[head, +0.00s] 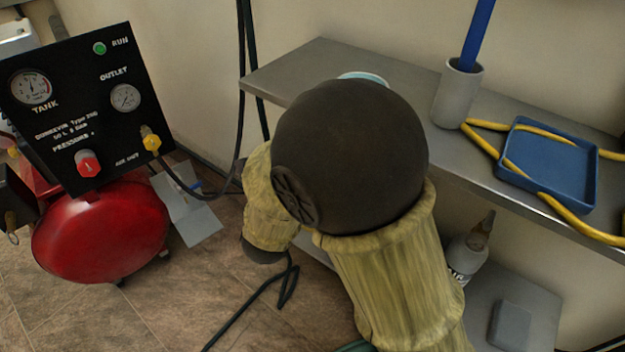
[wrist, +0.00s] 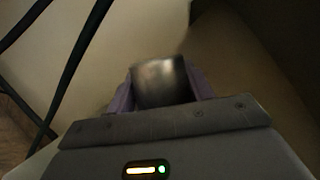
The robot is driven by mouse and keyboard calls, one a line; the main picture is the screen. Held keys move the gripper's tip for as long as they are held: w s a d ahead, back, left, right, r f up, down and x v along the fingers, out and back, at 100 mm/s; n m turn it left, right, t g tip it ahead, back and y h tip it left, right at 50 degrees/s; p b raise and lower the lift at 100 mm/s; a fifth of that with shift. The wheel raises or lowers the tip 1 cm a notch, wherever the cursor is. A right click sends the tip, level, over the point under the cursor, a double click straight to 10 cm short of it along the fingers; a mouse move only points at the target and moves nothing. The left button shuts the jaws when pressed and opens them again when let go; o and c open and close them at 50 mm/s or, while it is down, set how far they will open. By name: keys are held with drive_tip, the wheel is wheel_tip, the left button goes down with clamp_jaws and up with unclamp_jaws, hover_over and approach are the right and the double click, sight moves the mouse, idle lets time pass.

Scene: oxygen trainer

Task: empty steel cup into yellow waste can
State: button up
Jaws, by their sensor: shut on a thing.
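The steel cup (wrist: 160,84) shows in the wrist view between the two purple fingers of my gripper (wrist: 159,90). My gripper is shut on it, and its shiny side faces the camera. The cup's mouth and contents cannot be made out. In the head view my own arm hides the gripper and the cup. I cannot identify the yellow waste can in either view.
A steel bench (head: 325,62) runs along the wall. On it are a light-blue rim (head: 365,77) partly behind my arm, a grey holder (head: 457,95), a blue tray (head: 550,170) and a yellow hose (head: 483,140). A red compressor (head: 100,230) stands left; cables hang nearby.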

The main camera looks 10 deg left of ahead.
drive_tip(key=shift+w+a+r+n+p, duration=0.15)
drive_tip(key=shift+n+p, duration=0.25)
drive_tip(key=shift+p, duration=1.1)
drive_tip(key=p, duration=0.2)
drive_tip(key=n+p, duration=0.1)
drive_tip(key=shift+a+f+g+p, duration=0.25)
drive_tip(key=shift+g+p, duration=0.15)
